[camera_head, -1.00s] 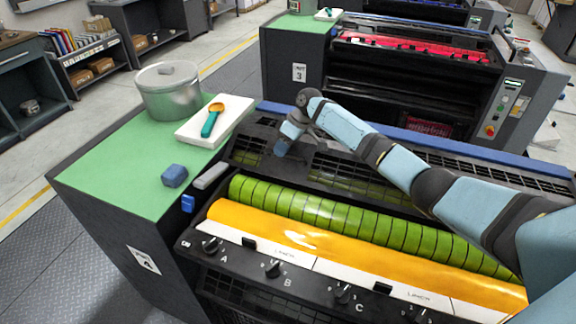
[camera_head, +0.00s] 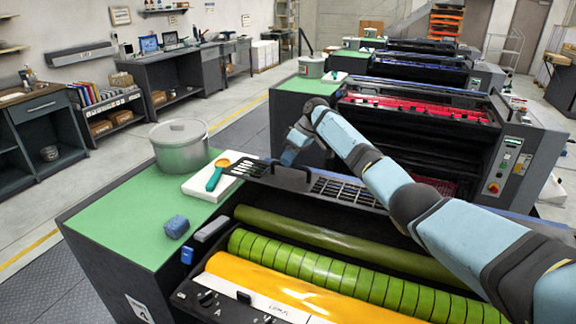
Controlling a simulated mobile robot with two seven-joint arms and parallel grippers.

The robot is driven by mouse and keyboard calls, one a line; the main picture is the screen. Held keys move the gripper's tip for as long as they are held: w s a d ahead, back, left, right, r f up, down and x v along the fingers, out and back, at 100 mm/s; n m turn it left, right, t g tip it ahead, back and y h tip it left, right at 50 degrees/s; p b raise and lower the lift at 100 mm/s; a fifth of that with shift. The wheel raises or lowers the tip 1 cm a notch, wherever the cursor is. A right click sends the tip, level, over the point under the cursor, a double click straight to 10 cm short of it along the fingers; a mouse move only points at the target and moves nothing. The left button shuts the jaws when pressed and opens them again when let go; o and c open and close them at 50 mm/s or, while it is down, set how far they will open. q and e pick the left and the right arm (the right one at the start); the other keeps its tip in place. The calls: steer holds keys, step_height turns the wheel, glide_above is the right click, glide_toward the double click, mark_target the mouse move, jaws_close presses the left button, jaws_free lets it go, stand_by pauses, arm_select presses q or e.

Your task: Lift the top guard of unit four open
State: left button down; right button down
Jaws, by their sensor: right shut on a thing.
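Unit four, with its number plate (camera_head: 140,308) low on the left front, fills the foreground. Its black slotted top guard (camera_head: 335,190) stands raised and tilted up above the rollers, seen nearly edge-on. My right gripper (camera_head: 288,162) is shut on the guard's handle (camera_head: 292,178), near the guard's left part. The fingertips are small and partly hidden by the wrist. Below the guard a dark green roller (camera_head: 320,236), a bright green banded roller (camera_head: 300,262) and a yellow roller (camera_head: 270,287) lie exposed. My left gripper is out of view.
Unit three (camera_head: 410,130), with red ink, stands behind. Benches line the left wall.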

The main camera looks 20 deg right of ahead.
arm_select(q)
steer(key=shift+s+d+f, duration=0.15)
arm_select(e)
steer(key=shift+w+d, duration=0.15)
steer(key=shift+d, duration=0.4)
steer(key=c, duration=1.4)
jaws_free()
steer(key=shift+f, duration=0.1)
steer(key=o, duration=0.3)
steer(key=shift+w+d+f, duration=0.15)
steer(key=shift+w+f, duration=0.05)
steer(key=shift+f, duration=0.05)
steer(key=shift+w+d+f, duration=0.1)
steer(key=shift+w+d, duration=0.05)
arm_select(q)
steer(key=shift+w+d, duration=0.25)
arm_select(e)
steer(key=shift+a+r, duration=0.2)
